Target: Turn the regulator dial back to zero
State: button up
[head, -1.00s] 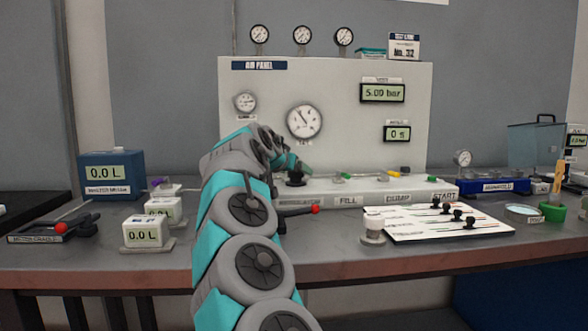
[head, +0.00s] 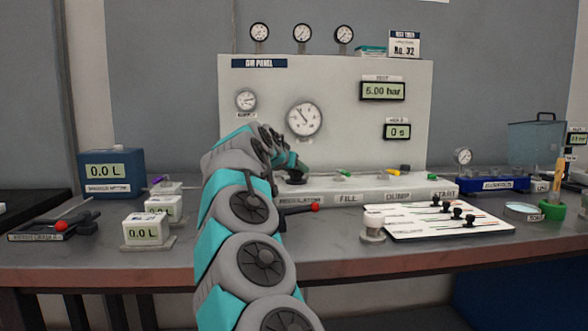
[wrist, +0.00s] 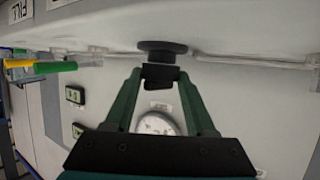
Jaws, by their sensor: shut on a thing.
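The regulator dial (head: 295,178) is a black knob on the white ledge of the air panel, above the "REGULATOR" label. In the wrist view the dial (wrist: 162,47) shows as a dark round base with a narrower part between my fingertips. My gripper (wrist: 160,74), with its green fingers, is shut on that part. In the head view my gripper (head: 292,166) is at the dial, partly hidden by my arm. The panel display (head: 382,91) reads about 5.00 bar, its first digit blurred. The large gauge (head: 304,118) has its needle toward the upper left.
Colored valve levers (head: 374,170) sit along the ledge right of the dial. A red-tipped lever (head: 315,207) sticks out in front. White 0.0 L boxes (head: 142,232) stand left.

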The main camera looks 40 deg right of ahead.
grip_shut()
